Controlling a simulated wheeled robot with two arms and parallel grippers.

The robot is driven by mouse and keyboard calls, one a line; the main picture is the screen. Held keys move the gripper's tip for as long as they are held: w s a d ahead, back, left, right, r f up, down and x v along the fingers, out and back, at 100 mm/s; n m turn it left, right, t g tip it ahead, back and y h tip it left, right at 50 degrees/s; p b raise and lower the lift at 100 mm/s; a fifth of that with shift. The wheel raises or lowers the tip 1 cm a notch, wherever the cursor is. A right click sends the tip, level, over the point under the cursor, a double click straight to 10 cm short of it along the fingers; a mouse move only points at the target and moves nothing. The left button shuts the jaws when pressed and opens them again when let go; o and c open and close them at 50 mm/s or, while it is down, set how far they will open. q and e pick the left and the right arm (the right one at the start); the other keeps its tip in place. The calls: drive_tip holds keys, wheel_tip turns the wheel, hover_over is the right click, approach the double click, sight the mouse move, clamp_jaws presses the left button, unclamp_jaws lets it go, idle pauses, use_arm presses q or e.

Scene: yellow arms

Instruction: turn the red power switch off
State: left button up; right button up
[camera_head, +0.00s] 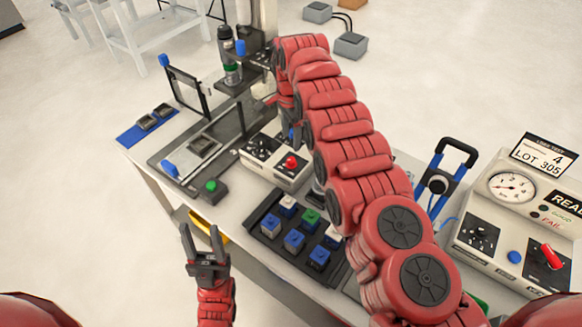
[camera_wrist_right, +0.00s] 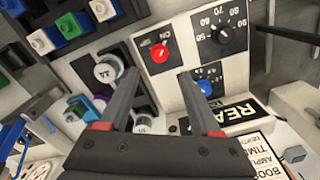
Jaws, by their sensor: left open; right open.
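A grey control box (camera_head: 275,165) on the table has a round red knob (camera_head: 291,162) and black dial panels. Another red switch (camera_head: 552,257) is on the tester at the right. My right gripper (camera_wrist_right: 160,73) is open and empty, close to the red knob and apart from it; its arm hides most of it in the head view. My left gripper (camera_head: 200,232) is open and empty in front of the table.
A black tray (camera_head: 262,213) with blue, white and green blocks lies in front of the control box. A green button (camera_head: 211,186) is to its left. The tester (camera_head: 483,205) with a gauge stands at the right. A fixture with a bottle (camera_head: 229,55) stands behind.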

sight(291, 160)
wheel_tip(291, 160, down, 7)
drive_tip(key=b, duration=0.7)
wheel_tip(291, 160, down, 2)
drive_tip(key=shift+f, duration=0.1)
clamp_jaws()
